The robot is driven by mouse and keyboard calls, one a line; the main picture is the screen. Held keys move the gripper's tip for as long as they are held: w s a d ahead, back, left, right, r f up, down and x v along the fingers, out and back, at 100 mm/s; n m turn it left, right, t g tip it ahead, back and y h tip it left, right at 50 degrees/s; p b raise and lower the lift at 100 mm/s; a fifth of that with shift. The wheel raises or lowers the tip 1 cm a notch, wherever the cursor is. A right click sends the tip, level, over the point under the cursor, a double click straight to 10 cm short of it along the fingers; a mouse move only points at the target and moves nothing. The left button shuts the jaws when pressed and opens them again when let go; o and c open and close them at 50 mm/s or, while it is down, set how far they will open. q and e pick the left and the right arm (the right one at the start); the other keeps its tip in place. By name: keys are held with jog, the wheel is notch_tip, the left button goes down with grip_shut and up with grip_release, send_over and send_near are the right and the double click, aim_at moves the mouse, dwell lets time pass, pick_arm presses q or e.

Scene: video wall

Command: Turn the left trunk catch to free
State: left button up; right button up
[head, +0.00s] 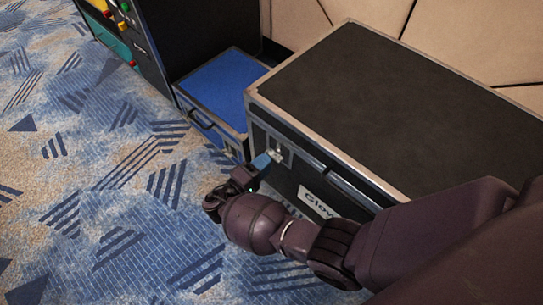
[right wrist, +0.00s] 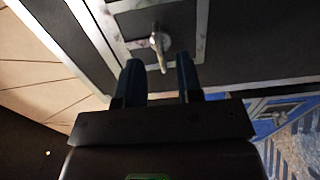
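The black trunk (head: 400,100) with metal edges stands at the right in the head view. Its left catch (head: 276,153) is a small metal fitting on a plate on the front face, near the left corner. In the right wrist view the catch (right wrist: 159,46) shows as a narrow metal key-like piece, pointing toward the gap between my fingers. My right gripper (head: 263,163) is at the catch; in the right wrist view its two blue fingers (right wrist: 158,72) are apart, with the tip of the catch between or just in front of them. My left gripper is not in view.
A smaller blue-topped case (head: 222,85) with a handle stands left of the trunk. A black cabinet with coloured knobs (head: 125,25) is behind it. Patterned blue carpet (head: 90,200) is clear at the left. A padded beige wall (head: 460,35) is behind the trunk.

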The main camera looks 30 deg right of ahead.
aim_at(272, 157)
jog(key=shift+x, duration=1.8)
jog(key=shift+c, duration=0.2)
jog(key=c, duration=0.5)
jog(key=shift+c, duration=0.2)
